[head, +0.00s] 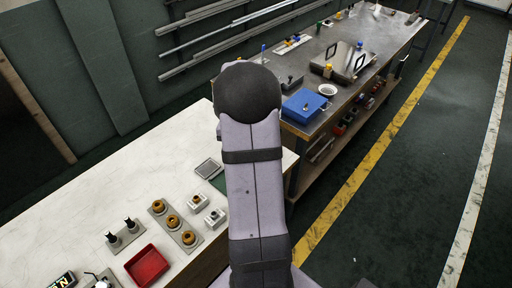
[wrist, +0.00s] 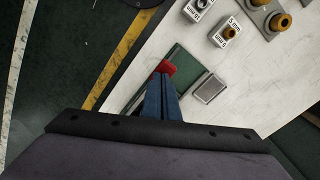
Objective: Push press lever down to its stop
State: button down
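I cannot make out the press lever for certain in either view. My gripper (wrist: 166,76) shows in the wrist view as two blue fingers lying side by side, with no clear gap between them. A red piece (wrist: 168,67) shows at their tips, over a dark green mat (wrist: 188,60). I cannot tell whether it is part of the fingers, a separate thing touched by them, or a thing beyond them. In the head view my own arm hides the gripper and whatever is under it.
The pale bench (head: 60,225) carries a red tray (head: 147,266), a plate with brass-coloured knobs (head: 173,222), small white blocks (head: 215,218) and a grey square plate (head: 208,168). A metal workbench (head: 330,45) with a blue box (head: 304,105) stands behind. Much of the pale bench's left is clear.

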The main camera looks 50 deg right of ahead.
jog(key=shift+f, duration=0.55)
dwell(0.4)
jog(key=shift+f+b, duration=0.45)
jog(key=shift+s, duration=0.1)
dwell(0.3)
jog(key=shift+r, duration=0.1)
notch_tip(320, 180, up, 10)
jog(key=p, duration=0.9)
dwell(0.7)
jog(key=shift+d+r, duration=0.1)
notch_tip(320, 180, up, 4)
jog(key=p, duration=0.3)
dwell(0.4)
dwell(0.5)
